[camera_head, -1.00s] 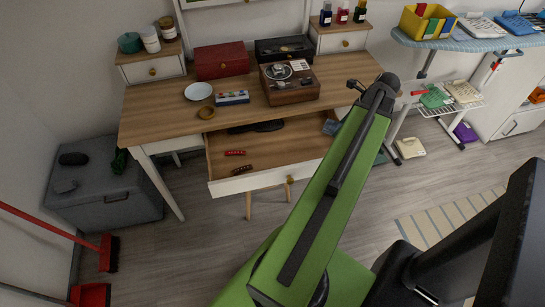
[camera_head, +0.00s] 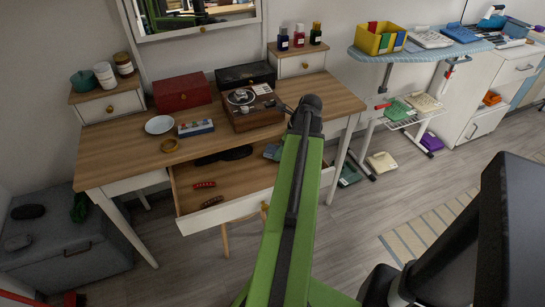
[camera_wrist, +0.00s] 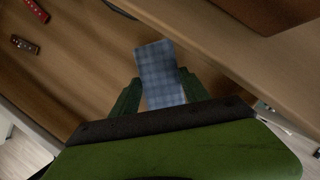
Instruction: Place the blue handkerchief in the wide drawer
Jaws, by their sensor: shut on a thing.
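The blue plaid handkerchief (camera_wrist: 158,66), folded into a flat strip, stands between the two green fingers of my gripper (camera_wrist: 161,88) in the wrist view. My gripper is shut on it. In the head view a small part of the handkerchief (camera_head: 271,151) shows left of my arm, at the right end of the open wide drawer (camera_head: 240,178). My arm hides the gripper there. The drawer's wooden floor lies beneath the handkerchief in the wrist view; I cannot tell whether they touch.
In the drawer are a red item (camera_head: 204,185), a dark brown item (camera_head: 211,201) and a black item (camera_head: 223,155). The desktop (camera_head: 120,150) above holds a record player (camera_head: 252,108), boxes and a plate (camera_head: 159,125). A grey storage box (camera_head: 70,255) stands at left.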

